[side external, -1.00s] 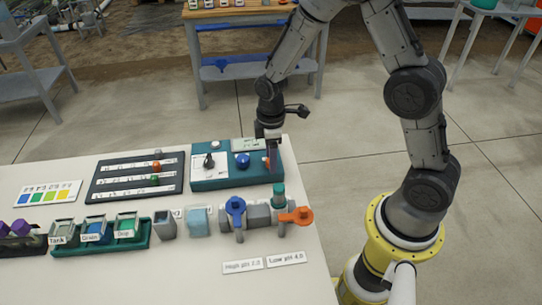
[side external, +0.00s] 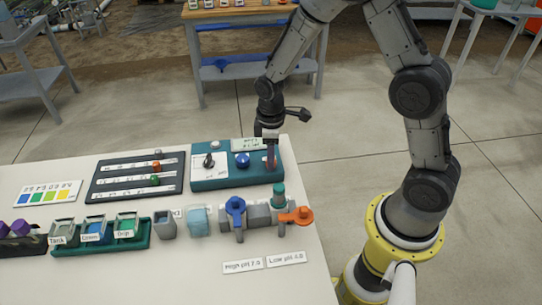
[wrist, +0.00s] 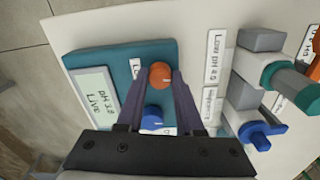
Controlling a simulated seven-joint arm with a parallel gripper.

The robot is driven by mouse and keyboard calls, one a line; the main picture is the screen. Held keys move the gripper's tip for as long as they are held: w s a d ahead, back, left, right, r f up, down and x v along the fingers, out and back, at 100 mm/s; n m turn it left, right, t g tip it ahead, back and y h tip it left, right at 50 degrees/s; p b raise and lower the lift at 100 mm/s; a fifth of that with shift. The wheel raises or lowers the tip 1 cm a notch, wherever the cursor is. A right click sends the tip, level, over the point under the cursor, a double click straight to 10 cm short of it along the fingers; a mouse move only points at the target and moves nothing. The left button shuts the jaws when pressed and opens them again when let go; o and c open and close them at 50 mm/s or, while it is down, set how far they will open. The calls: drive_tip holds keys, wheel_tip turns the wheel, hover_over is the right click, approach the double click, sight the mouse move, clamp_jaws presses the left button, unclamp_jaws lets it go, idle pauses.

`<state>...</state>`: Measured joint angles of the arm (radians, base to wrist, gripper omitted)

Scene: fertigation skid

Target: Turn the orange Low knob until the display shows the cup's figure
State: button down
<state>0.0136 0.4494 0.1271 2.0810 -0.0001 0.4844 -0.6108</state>
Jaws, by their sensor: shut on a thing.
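The teal control box (side external: 225,180) stands at the back right of the white table. My gripper (side external: 270,160) points down over its right end and is shut on the orange knob, one finger on each side. In the wrist view the orange knob (wrist: 160,74) sits between the fingertips of my gripper (wrist: 161,78). Its label is mostly hidden by a finger. The display (wrist: 93,97) seems to read "pH 3.8 Live", but the last digit is unclear. A pale blue cup (side external: 198,222) stands on the table, with a partly hidden label by it.
A blue knob (side external: 242,160) is close beside my gripper on the box. Blue (side external: 236,205) and orange (side external: 297,215) valve handles stand in front, near "High pH" and "Low pH" labels (side external: 286,258). A dark rack (side external: 135,178) lies to the left.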

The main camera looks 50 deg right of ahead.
drive_tip(key=m, duration=0.4)
drive_tip(key=shift+r+m, duration=0.1)
drive_tip(key=shift+m, duration=2.7)
drive_tip(key=c, duration=0.5)
unclamp_jaws()
drive_tip(key=shift+c, duration=0.2)
wheel_tip(320, 180, up, 14)
